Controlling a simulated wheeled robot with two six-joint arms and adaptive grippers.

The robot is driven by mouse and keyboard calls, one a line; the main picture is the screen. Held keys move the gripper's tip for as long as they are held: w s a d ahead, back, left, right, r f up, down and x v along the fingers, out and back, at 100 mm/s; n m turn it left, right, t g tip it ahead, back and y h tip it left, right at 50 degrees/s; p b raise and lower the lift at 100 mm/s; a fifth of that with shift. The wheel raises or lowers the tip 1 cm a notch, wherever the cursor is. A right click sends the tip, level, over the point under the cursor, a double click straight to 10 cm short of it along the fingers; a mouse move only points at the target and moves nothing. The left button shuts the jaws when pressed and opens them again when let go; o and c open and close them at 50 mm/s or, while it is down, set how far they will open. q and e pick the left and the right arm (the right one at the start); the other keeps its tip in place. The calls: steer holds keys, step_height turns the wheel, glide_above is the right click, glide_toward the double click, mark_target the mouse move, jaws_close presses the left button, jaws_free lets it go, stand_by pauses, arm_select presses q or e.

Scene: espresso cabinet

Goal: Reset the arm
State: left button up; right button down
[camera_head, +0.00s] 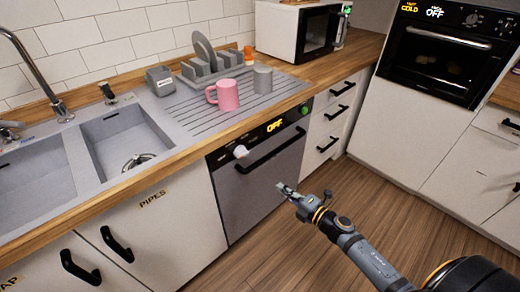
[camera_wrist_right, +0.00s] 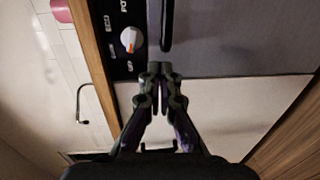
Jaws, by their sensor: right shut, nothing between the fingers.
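My right gripper (camera_head: 287,188) is shut and empty. It hangs in front of the dishwasher door (camera_head: 250,195), below its black handle (camera_head: 272,150), with the arm coming in from the lower right. In the right wrist view the closed fingers (camera_wrist_right: 160,72) point toward the dishwasher front, near the white dial (camera_wrist_right: 130,40). I cannot tell whether the fingertips touch the door. My left gripper is not in either view.
The dishwasher display reads OFF. A pink mug (camera_head: 226,95) and a grey cup (camera_head: 263,79) stand on the draining area, by a dish rack (camera_head: 212,68). A sink (camera_head: 122,140), a microwave (camera_head: 300,32) and an oven (camera_head: 440,50) are around. The wooden floor (camera_head: 300,245) is clear.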

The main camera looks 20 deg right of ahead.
steer(key=s+d+f+m+g+h+p, duration=0.2)
steer(key=s+d+f+m, duration=0.15)
steer(key=f, duration=0.35)
steer(key=s+d+f+m+g+h+p, duration=0.1)
steer(key=s+d+f+m+h+p, duration=0.15)
steer(key=s+f+m, duration=0.35)
steer(key=s+d+f+m+g+h+p, duration=0.1)
steer(key=d+f+m+g+h, duration=0.2)
steer(key=f, duration=0.5)
steer(key=s+a+f+m+g+p, duration=0.1)
steer(key=s+a+f+m+g, duration=0.1)
steer(key=s, duration=0.8)
steer(key=s+a+f+m+g+p, duration=0.1)
steer(key=s+a+f+m+g, duration=0.1)
steer(key=s+f, duration=0.5)
steer(key=s+a+f+m+g+p, duration=0.2)
steer(key=s+f+m+g, duration=0.2)
steer(key=s, duration=0.9)
steer(key=shift+s+a+f+m, duration=0.15)
steer(key=shift+a+f+m, duration=0.15)
steer(key=shift+f+m, duration=0.5)
steer(key=shift+y, duration=0.25)
